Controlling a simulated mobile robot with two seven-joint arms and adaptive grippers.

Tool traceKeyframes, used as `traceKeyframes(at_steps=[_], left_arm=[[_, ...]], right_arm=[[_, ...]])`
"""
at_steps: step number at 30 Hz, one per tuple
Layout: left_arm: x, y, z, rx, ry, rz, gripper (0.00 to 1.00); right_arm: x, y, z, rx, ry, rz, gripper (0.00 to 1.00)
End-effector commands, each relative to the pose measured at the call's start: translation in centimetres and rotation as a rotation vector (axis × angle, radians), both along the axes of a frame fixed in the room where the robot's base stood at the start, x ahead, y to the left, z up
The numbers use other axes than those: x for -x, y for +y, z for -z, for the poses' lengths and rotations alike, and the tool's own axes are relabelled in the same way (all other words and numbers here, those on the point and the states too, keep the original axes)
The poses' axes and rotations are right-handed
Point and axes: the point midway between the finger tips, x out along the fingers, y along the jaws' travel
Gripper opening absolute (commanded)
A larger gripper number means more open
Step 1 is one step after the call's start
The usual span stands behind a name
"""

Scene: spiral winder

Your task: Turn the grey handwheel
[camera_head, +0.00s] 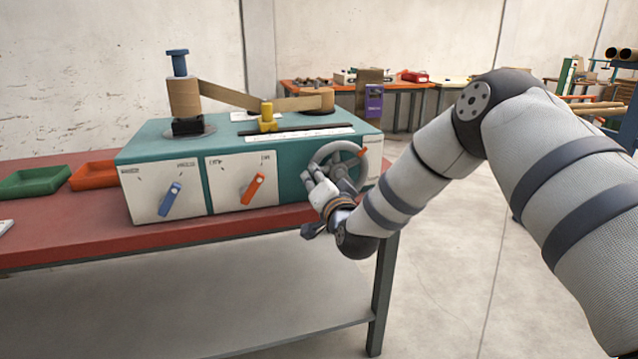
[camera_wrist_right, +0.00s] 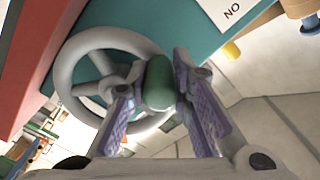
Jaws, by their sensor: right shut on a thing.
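The grey handwheel (camera_head: 325,150) is on the right of the front of the teal winder (camera_head: 290,152). It has spokes and a small orange mark at its upper right rim. The wrist view shows the wheel (camera_wrist_right: 66,58) with a dark green handle (camera_wrist_right: 158,84) standing out from its rim. My right gripper (camera_head: 322,180) is at the lower left of the wheel. In the wrist view its two fingers (camera_wrist_right: 160,72) are on either side of the green handle, shut on it. In the head view the hand hides the handle and part of the wheel. My left gripper is not in view.
The winder stands on a red table (camera_head: 60,235). Its front has a blue lever (camera_head: 170,199) and an orange lever (camera_head: 253,188), left of the wheel. Green (camera_head: 35,183) and orange (camera_head: 92,176) trays lie at the left. Open floor (camera_head: 450,240) is on the right.

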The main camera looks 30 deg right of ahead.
Motion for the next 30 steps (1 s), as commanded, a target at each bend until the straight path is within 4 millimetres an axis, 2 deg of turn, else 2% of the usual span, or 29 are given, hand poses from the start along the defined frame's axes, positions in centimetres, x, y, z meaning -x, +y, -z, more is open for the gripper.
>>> traceKeyframes(at_steps=[9, 25, 26, 27, 28, 30], left_arm=[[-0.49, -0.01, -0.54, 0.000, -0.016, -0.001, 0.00], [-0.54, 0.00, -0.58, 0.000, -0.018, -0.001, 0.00], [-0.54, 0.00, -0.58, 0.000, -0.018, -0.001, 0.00], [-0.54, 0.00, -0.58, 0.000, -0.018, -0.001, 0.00], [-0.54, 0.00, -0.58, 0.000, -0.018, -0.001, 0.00], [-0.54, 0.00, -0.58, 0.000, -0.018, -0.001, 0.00]], right_arm=[[0.02, -0.13, -0.83, -0.107, -0.026, -0.001, 0.00], [0.02, -0.12, -0.86, -0.127, -0.031, -0.001, 0.00], [0.02, -0.11, -0.85, -0.127, -0.031, -0.001, 0.23], [0.02, -0.12, -0.86, -0.127, -0.031, -0.001, 0.32], [0.02, -0.12, -0.86, -0.127, -0.031, -0.001, 0.38], [0.02, -0.14, -0.86, -0.126, -0.030, -0.001, 0.41]])
